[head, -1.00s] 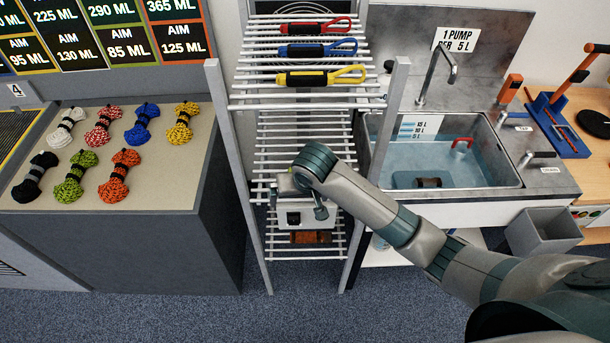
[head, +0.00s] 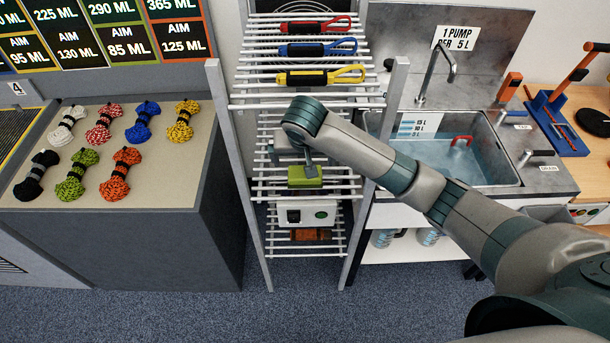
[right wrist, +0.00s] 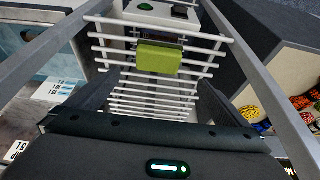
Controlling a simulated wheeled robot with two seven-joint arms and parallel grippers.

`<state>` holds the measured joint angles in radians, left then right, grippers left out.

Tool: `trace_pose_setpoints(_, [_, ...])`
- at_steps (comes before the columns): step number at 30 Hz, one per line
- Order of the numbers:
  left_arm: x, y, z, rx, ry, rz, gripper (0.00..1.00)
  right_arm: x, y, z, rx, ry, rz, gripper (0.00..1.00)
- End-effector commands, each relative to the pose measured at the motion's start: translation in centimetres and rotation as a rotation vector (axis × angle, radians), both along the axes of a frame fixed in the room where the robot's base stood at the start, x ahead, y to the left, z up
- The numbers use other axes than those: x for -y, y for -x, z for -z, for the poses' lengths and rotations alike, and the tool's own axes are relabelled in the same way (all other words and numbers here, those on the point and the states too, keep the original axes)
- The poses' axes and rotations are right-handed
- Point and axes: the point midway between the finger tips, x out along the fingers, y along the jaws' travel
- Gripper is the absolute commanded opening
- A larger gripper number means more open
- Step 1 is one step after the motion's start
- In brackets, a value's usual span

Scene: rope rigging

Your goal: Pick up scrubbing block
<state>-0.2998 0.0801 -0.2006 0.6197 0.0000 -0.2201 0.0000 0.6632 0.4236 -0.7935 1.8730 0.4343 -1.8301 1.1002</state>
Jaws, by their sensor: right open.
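The scrubbing block appears to be the green block (head: 305,177) on a middle shelf of the slatted rack. It also shows in the right wrist view (right wrist: 158,59), lying on the bars ahead of my gripper. My right gripper (head: 309,165) is just above and behind the block in the head view, largely hidden by its own wrist. In the right wrist view its fingers stand wide apart, open and empty (right wrist: 160,108), with the block apart from them. My left gripper is in neither view.
The rack's metal posts (head: 228,180) flank the block. A white box with a green button (head: 307,212) sits on the shelf below. A sink (head: 490,165) stands to the right, rope bundles (head: 122,172) to the left.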

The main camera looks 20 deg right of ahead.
Motion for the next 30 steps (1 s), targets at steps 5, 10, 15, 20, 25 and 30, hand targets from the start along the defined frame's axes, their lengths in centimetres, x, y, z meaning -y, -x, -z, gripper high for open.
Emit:
trace_pose_setpoints(5, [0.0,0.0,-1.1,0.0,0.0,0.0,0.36,0.4,-0.7,1.9,-0.005,0.003,0.002,1.0])
trace_pose_setpoints(10, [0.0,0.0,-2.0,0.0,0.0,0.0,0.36,0.7,-1.6,4.1,-0.003,0.004,0.002,1.0])
trace_pose_setpoints(15, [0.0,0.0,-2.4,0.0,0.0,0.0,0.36,0.7,-2.1,5.5,-0.002,0.002,0.0,1.0])
trace_pose_setpoints(20, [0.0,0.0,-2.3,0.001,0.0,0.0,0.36,0.7,-2.2,5.8,0.0,0.0,-0.001,1.0])
trace_pose_setpoints(25, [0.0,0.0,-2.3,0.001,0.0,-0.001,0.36,0.7,-2.2,5.7,0.0,0.001,-0.001,1.0])
trace_pose_setpoints(30, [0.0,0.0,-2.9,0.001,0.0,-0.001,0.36,0.9,-2.4,6.1,-0.003,0.002,0.001,1.0])
